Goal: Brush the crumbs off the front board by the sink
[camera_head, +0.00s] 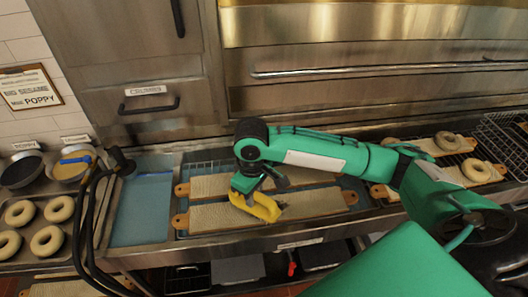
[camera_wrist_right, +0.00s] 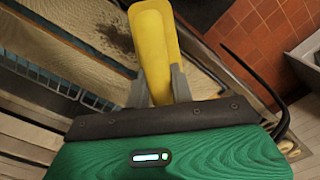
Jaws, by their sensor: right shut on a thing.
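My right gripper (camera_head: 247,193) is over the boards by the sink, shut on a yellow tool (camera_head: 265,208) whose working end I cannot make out. In the right wrist view the yellow tool (camera_wrist_right: 153,55) sits between the two grey fingers (camera_wrist_right: 160,88). The front board (camera_head: 212,217), pale with an orange end, lies below the tool; I cannot tell whether they touch. Dark crumbs (camera_wrist_right: 115,38) lie on a pale board in the right wrist view, left of the tool. The gripper and tool hide part of the front board. My left gripper is not in view.
A second board (camera_head: 210,186) lies behind the front one. Bagels (camera_head: 47,241) on a tray and two bowls are far left. More boards with bagels (camera_head: 447,141) and a wire basket (camera_head: 502,142) are right.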

